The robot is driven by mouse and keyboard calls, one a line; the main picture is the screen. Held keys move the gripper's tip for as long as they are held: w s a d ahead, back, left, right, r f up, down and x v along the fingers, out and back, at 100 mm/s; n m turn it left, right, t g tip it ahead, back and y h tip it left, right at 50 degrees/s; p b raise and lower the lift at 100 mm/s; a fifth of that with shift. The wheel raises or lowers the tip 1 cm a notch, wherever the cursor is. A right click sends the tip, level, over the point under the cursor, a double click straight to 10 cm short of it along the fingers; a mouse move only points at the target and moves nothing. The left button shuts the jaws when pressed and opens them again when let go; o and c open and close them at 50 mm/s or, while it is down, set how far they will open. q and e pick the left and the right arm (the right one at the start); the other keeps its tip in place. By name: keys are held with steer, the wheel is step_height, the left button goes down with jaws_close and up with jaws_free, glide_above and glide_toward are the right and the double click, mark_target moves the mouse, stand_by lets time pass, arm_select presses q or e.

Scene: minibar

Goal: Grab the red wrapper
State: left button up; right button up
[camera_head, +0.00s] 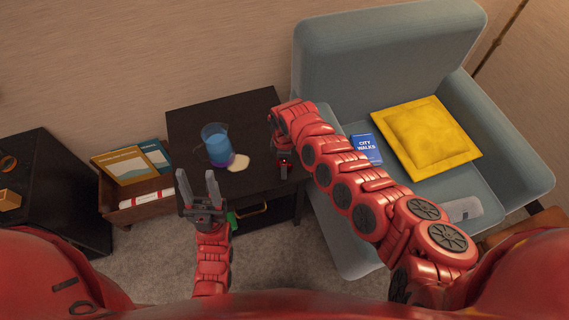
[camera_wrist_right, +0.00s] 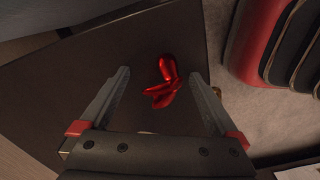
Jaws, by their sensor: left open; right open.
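The red wrapper (camera_wrist_right: 165,82) is shiny and crumpled. In the right wrist view it lies on the dark table top (camera_wrist_right: 150,50), between and ahead of the open fingers of my right gripper (camera_wrist_right: 162,85), apart from both. In the head view the wrapper cannot be made out; my right arm covers that side of the table (camera_head: 250,110). My right gripper (camera_head: 285,165) points down over the table's right part, mostly hidden by the arm. My left gripper (camera_head: 200,188) is open and empty at the table's front left edge.
A blue armchair (camera_head: 315,75) on the right holds a yellow cushion (camera_head: 425,136) and a blue book (camera_head: 366,149). A wooden crate (camera_head: 130,205) with books stands left.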

steer(key=c, duration=1.5)
steer(key=shift+r, duration=0.1)
